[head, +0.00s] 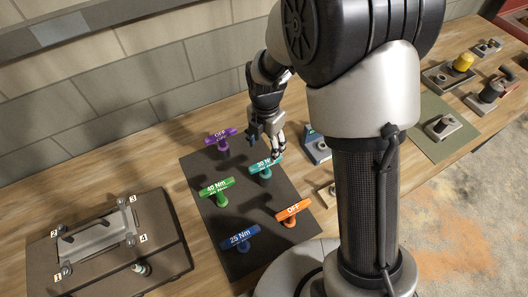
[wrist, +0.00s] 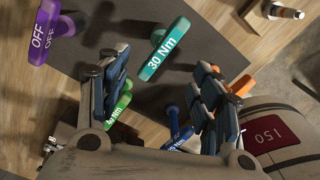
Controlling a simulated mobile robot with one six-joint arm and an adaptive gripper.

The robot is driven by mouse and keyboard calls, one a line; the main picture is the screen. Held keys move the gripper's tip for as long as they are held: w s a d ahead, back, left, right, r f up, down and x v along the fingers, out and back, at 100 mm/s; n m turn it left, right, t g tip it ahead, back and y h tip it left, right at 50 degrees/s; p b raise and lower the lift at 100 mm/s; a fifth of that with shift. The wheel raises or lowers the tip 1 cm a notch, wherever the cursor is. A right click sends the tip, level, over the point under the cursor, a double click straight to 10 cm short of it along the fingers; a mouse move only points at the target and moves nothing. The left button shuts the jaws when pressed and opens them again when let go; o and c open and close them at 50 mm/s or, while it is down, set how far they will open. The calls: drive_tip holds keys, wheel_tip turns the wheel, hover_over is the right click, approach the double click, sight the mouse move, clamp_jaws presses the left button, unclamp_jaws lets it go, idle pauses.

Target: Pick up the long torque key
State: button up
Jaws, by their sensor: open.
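Several T-handled keys stand on a dark mat (head: 190,172): purple OFF (head: 220,136), teal 30 Nm (head: 265,167), green 40 Nm (head: 216,190), orange OFF (head: 292,213) and blue 25 Nm (head: 240,238). I cannot tell which is the long one. My gripper (head: 266,142) is open and empty, above the mat between the purple and teal keys. In the wrist view, my gripper (wrist: 162,78) has the teal key (wrist: 165,50) beyond its fingertips and the purple key (wrist: 45,32) to the left. Green (wrist: 118,110) and blue (wrist: 175,128) show between the fingers; orange (wrist: 240,84) is partly hidden.
A grey case (head: 110,250) with a numbered plate lies left of the mat. A small grey device (head: 315,147) stands right of the teal key. More parts sit on a green mat (head: 435,110) at far right. A block wall (head: 120,90) backs the bench.

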sight(265, 172)
wheel_tip(265, 172, down, 16)
drive_tip(key=shift+s+f+b, duration=0.15)
drive_tip(key=shift+f+b, duration=0.1)
drive_tip(key=shift+b, duration=0.25)
drive_tip(key=shift+r, duration=0.1)
drive_tip(key=c, duration=1.2)
